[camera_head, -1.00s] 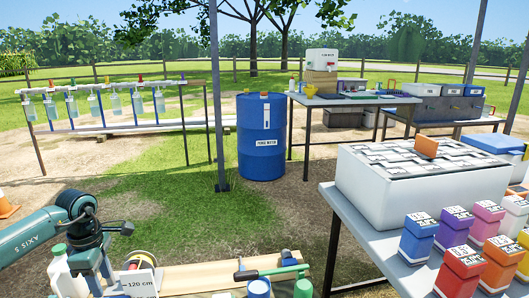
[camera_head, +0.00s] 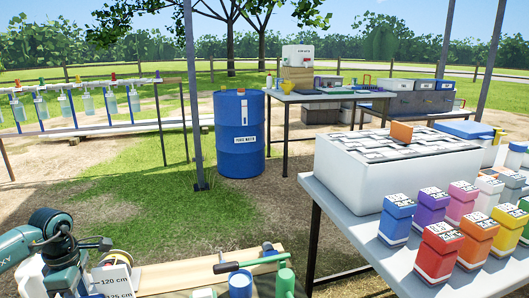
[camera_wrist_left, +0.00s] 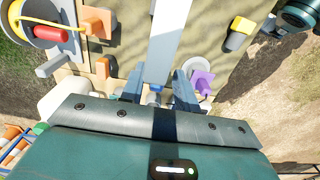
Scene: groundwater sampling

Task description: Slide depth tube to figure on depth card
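The depth card (camera_head: 112,275) is a white card in the lower left of the head view, with "120 cm" and "125 cm" readable; its lower part is cut off. In the left wrist view, a long pale grey strip (camera_wrist_left: 168,40) runs up from between my left fingers, with a small blue piece (camera_wrist_left: 155,87) at its near end. I cannot tell whether either is the depth tube. My left gripper (camera_wrist_left: 158,88) has its two fingers apart, on either side of the blue piece. My left arm (camera_head: 60,252) stands beside the card in the head view. My right gripper is not in view.
The wooden board (camera_head: 180,275) carries a green-handled tool (camera_head: 250,262) and a blue cup (camera_head: 240,284). The wrist view shows a yellow reel (camera_wrist_left: 40,22), an orange block (camera_wrist_left: 97,22) and a purple holder (camera_wrist_left: 201,82). A white cooler (camera_head: 350,185) and coloured bottles stand at right.

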